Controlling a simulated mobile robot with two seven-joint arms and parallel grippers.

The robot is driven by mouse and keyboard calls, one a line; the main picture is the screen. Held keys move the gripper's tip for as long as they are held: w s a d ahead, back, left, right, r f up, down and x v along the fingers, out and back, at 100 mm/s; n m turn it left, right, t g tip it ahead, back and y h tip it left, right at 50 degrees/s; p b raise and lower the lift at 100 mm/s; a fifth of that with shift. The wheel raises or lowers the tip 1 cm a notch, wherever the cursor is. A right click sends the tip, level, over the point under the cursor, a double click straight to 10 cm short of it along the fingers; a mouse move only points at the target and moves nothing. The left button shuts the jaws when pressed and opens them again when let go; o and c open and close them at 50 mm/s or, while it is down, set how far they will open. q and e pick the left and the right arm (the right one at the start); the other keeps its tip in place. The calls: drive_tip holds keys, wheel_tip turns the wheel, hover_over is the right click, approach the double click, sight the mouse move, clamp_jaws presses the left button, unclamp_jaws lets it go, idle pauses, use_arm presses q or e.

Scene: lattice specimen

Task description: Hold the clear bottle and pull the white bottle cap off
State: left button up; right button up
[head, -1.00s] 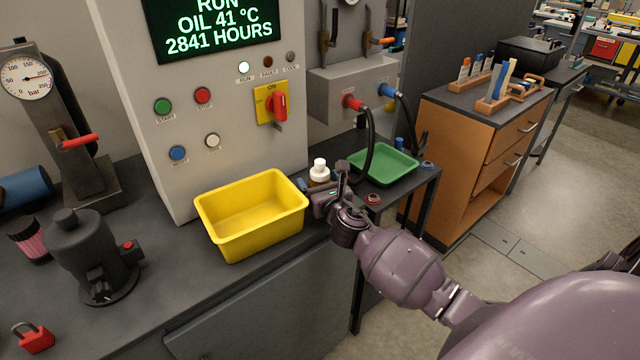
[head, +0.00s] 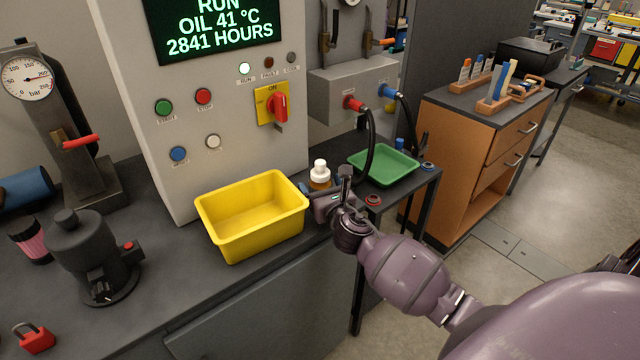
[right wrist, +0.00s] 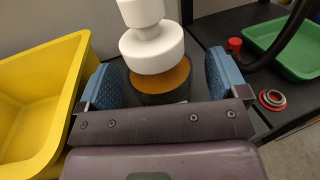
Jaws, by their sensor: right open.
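The bottle (head: 319,184) stands on the dark bench just right of the yellow bin; its body looks amber below a white cap (head: 320,168). In the right wrist view the white stepped cap (right wrist: 151,48) rises above the amber shoulder (right wrist: 165,80) of the bottle, and the bottle's lower part looks dark. My right gripper (head: 328,190) is open, with its blue padded fingers (right wrist: 162,80) apart on either side of the bottle. I see gaps between the fingers and the bottle. The gripper bar hides the bottle's base. My left gripper is in neither current view.
The yellow bin (head: 226,231) stands close on the left of the bottle. A green tray (head: 385,178) and a red ring (head: 373,200) lie to the right. A black cable (head: 371,150) hangs down behind the gripper. The control cabinet (head: 220,120) stands behind.

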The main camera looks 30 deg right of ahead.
drive_tip(key=v, duration=0.9)
drive_tip(key=shift+s, duration=0.3)
drive_tip(key=shift+a, duration=0.1)
drive_tip(key=s+a+f+m+g+y, duration=0.1)
drive_tip(key=s+a+f+m+g, duration=0.2)
drive_tip(key=s+f+m, duration=0.6)
drive_tip(key=s+a+f+m+g+y, duration=0.2)
drive_tip(key=s+a+f+m, duration=0.3)
drive_tip(key=m, duration=1.8)
drive_tip(key=shift+s+f+m+g+y, duration=0.3)
drive_tip(key=shift+s+f+g, duration=0.3)
drive_tip(key=shift+s+f, duration=1.95)
drive_tip(key=shift+v, duration=0.85)
